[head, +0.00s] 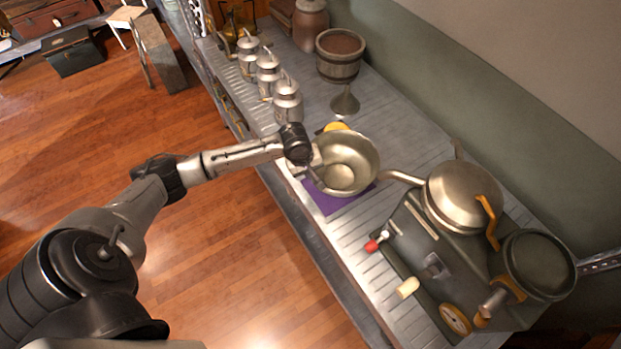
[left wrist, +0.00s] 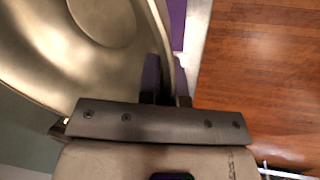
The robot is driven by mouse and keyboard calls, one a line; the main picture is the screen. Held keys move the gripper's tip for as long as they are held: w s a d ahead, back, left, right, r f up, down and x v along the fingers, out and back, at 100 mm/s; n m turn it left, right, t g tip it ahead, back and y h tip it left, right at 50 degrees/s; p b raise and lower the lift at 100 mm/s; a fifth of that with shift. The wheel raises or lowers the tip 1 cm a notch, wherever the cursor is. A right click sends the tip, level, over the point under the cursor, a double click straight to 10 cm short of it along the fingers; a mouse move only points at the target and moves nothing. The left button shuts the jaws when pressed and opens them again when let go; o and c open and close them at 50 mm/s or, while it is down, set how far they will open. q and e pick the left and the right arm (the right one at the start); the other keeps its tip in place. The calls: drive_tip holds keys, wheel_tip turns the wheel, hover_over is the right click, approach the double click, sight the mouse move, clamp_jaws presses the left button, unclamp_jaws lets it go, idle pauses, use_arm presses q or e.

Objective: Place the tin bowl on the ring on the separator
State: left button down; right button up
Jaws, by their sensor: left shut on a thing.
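The tin bowl (head: 353,160) is a wide, shiny metal bowl with its opening facing up, over a purple mat (head: 333,203). My left gripper (head: 314,176) is shut on the near left part of its rim. In the left wrist view the bowl (left wrist: 90,50) fills the upper left and its wall passes between the fingers (left wrist: 165,88). I cannot tell whether the bowl touches the mat. The separator (head: 425,262) is the dark machine at the right, with a domed metal vessel (head: 462,195) and spout. A dark round rimmed part (head: 540,265), possibly the ring, is at its right end. My right gripper is not in view.
Several milk cans (head: 287,100) stand left of the bowl along the counter. A wooden bucket (head: 340,55) and a metal funnel (head: 345,103) stand behind, with a yellow item (head: 335,127) beside the bowl. The spout (head: 403,177) reaches toward the bowl. The wall bounds the counter's back.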

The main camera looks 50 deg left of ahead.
use_arm(q)
drive_tip(key=shift+f, duration=0.25)
wheel_tip(320, 180, down, 3)
drive_tip(key=shift+f+b, duration=0.1)
drive_tip(key=shift+b, duration=0.4)
drive_tip(key=c, duration=1.3)
unclamp_jaws()
drive_tip(key=shift+f, duration=0.1)
